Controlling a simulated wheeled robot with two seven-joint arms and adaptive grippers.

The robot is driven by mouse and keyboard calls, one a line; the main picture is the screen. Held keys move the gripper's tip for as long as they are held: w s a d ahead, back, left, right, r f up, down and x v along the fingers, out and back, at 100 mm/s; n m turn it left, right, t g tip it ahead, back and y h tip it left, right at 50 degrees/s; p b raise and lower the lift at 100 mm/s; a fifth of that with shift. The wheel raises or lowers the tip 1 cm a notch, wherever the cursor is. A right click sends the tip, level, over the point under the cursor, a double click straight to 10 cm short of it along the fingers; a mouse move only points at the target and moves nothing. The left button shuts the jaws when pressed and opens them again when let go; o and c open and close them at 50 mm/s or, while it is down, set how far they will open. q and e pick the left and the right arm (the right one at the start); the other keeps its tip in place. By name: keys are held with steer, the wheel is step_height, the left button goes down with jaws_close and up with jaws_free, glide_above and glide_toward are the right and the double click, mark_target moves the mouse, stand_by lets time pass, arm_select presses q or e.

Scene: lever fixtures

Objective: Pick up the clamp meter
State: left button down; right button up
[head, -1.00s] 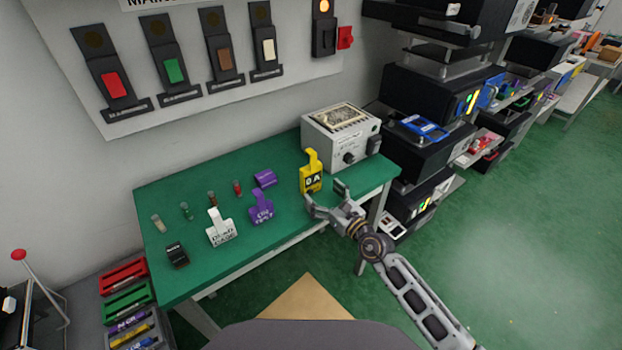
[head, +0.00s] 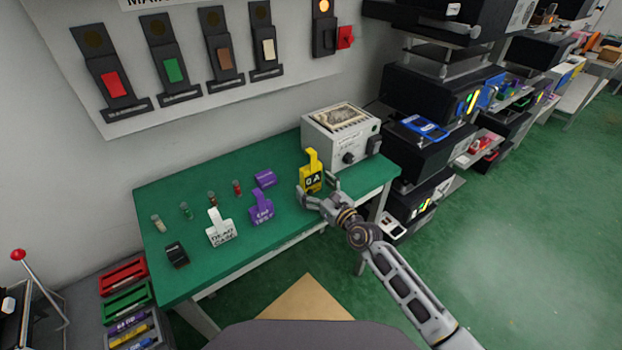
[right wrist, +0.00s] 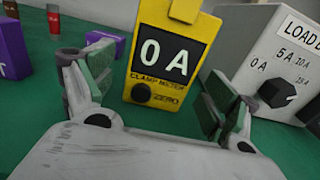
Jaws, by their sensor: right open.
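The yellow clamp meter (head: 311,176) stands upright on the green table, with a hooked top and a dark display reading "0 A". In the right wrist view the clamp meter (right wrist: 166,60) is straight ahead, between and just beyond my fingers. My right gripper (head: 317,190) is open at the near side of the meter. In the right wrist view its two green-padded fingers (right wrist: 158,92) are spread to the left and right of the meter's lower part, with gaps on both sides. My left gripper is not in view.
The grey load box (head: 340,135) stands behind and right of the meter. A purple tag (head: 261,207), a white tag (head: 220,228), a purple block (head: 265,178) and several small cylinders are to the left on the green table (head: 285,222). Black equipment racks stand right of the table.

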mark_target(314, 161)
steer(key=shift+c, duration=0.4)
steer(key=c, duration=1.3)
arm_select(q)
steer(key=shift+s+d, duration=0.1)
arm_select(e)
steer(key=shift+r, duration=0.15)
